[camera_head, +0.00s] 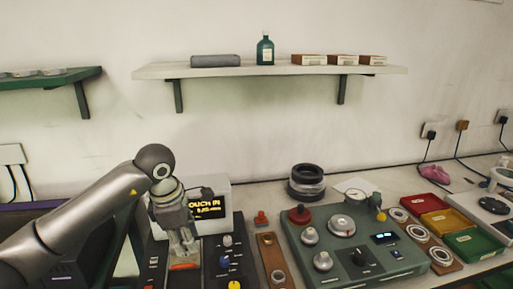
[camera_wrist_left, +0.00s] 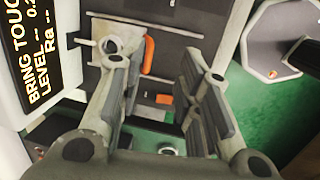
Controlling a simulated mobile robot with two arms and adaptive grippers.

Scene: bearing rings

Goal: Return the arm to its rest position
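My left arm comes in from the left in the head view. Its gripper (camera_head: 184,262) points down over a dark instrument base (camera_head: 215,262), in front of a box with a lit yellow-text display (camera_head: 208,207). In the left wrist view the two fingers of the left gripper (camera_wrist_left: 165,75) stand apart with nothing held between them. An orange part (camera_wrist_left: 148,55) of the equipment below shows in the gap. The display (camera_wrist_left: 32,45) shows at the left of that view. My right gripper is not in view.
A green-grey tester with dials (camera_head: 365,262) stands right of the gripper. Bearing rings (camera_head: 416,233) lie on a wooden strip beside red, yellow and green trays (camera_head: 473,243). A stack of dark rings (camera_head: 306,182) stands behind. A wall shelf (camera_head: 270,70) hangs above.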

